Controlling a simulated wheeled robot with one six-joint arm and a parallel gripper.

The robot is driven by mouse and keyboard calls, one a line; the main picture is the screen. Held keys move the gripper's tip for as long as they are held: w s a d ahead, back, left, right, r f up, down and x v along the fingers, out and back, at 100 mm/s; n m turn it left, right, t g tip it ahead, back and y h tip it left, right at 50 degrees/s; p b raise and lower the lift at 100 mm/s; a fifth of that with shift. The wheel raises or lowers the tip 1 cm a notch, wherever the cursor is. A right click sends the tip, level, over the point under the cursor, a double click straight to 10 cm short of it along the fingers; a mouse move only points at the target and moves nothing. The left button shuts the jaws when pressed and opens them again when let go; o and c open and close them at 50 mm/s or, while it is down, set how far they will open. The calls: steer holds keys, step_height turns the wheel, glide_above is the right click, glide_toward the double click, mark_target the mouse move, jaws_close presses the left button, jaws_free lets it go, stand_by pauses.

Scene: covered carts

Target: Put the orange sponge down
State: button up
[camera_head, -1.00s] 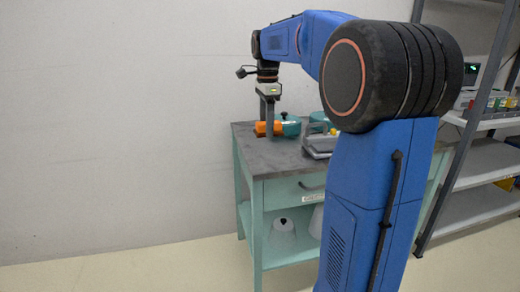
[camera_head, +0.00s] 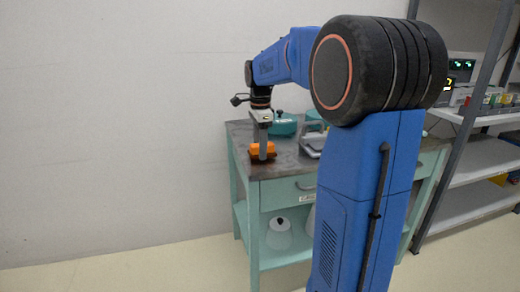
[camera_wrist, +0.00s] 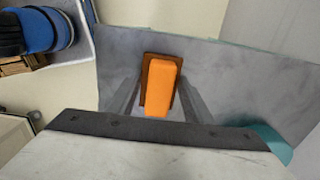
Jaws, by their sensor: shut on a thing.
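The orange sponge (camera_head: 263,148) is between the fingers of my gripper (camera_head: 263,152), low over the grey cart top (camera_head: 285,163), near its front left part. In the wrist view, the sponge (camera_wrist: 163,82) lies lengthwise between the two grey fingers (camera_wrist: 160,100). A darker brown-orange face shows along its far and left edges. My gripper is shut on it. I cannot tell for sure whether the sponge touches the cart top.
A teal pot (camera_head: 284,125) stands behind the sponge, and a grey tool or device (camera_head: 312,143) is to its right. A white cone-shaped object (camera_head: 279,234) is on the lower shelf. A metal rack (camera_head: 480,165) stands at the right.

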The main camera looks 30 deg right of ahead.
steer(key=shift+f, duration=0.25)
steer(key=shift+s+f, duration=0.1)
steer(key=shift+f, duration=0.35)
steer(key=shift+s+f, duration=0.1)
steer(key=shift+f, duration=0.15)
steer(key=o, duration=1.1)
steer(key=shift+r, duration=0.45)
step_height(320, 180, up, 12)
steer(key=r, duration=0.1)
steer(key=s+a+f+n+t, duration=0.1)
steer(key=s+a+f+n, duration=0.2)
steer(key=s+a+n, duration=0.3)
steer(key=s+a+f+n+t, duration=0.1)
steer(key=s+a+f+n, duration=0.25)
steer(key=s, duration=0.45)
steer(key=s+a+f+n+t, duration=0.1)
steer(key=s+a+f+n, duration=0.1)
steer(key=s+f+n, duration=0.4)
steer(key=s+a+f+n+t, duration=0.1)
steer(key=s+a+f+n, duration=0.2)
steer(key=s, duration=0.7)
step_height(320, 180, down, 4)
steer(key=n, duration=0.2)
steer(key=shift+a+f+n+t, duration=0.25)
steer(key=shift+a+n+t, duration=0.1)
steer(key=shift+t, duration=0.05)
